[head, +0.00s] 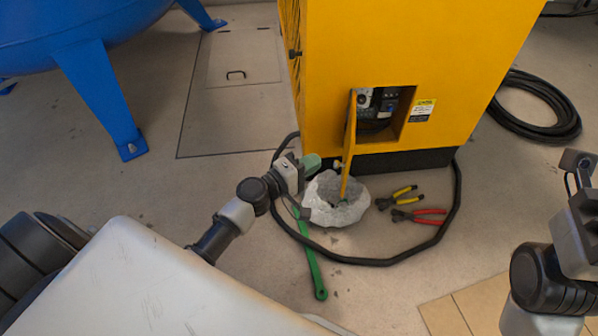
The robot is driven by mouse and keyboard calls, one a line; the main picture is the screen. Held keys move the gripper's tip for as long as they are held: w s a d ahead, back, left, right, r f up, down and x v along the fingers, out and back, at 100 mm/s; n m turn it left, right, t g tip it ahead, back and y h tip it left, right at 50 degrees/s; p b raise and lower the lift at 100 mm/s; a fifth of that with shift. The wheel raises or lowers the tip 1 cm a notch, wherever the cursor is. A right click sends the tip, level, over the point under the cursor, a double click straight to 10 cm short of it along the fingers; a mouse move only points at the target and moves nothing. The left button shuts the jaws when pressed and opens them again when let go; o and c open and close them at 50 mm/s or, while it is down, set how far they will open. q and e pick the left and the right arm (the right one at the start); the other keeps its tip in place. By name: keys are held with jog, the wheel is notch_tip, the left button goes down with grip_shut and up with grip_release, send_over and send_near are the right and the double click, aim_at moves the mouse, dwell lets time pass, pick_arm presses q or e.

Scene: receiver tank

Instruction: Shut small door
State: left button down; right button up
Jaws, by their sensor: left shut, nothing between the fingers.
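The small door (350,145) is a yellow panel on the front of the yellow cabinet (400,50). It stands open, swung out toward me from the left side of a recess (380,110) that shows dark controls and fittings. My left gripper (311,163) is shut and empty, just left of the door's lower part. A small gap seems to lie between them, but I cannot tell exactly. My right arm (560,260) is at the right edge, and its fingertips are not clearly visible.
On the floor below the door lie a crumpled pale bag (334,208), a green-handled tool (313,265), yellow-handled pliers (396,196) and red-handled pliers (419,215). A black hose (375,262) loops around them. A coiled hose (540,105) lies right. A blue tank (90,30) stands left.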

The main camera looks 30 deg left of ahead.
pick_arm(q)
jog(key=w+d, duration=0.4)
jog(key=d, duration=0.1)
jog(key=shift+d, duration=0.15)
dwell(0.3)
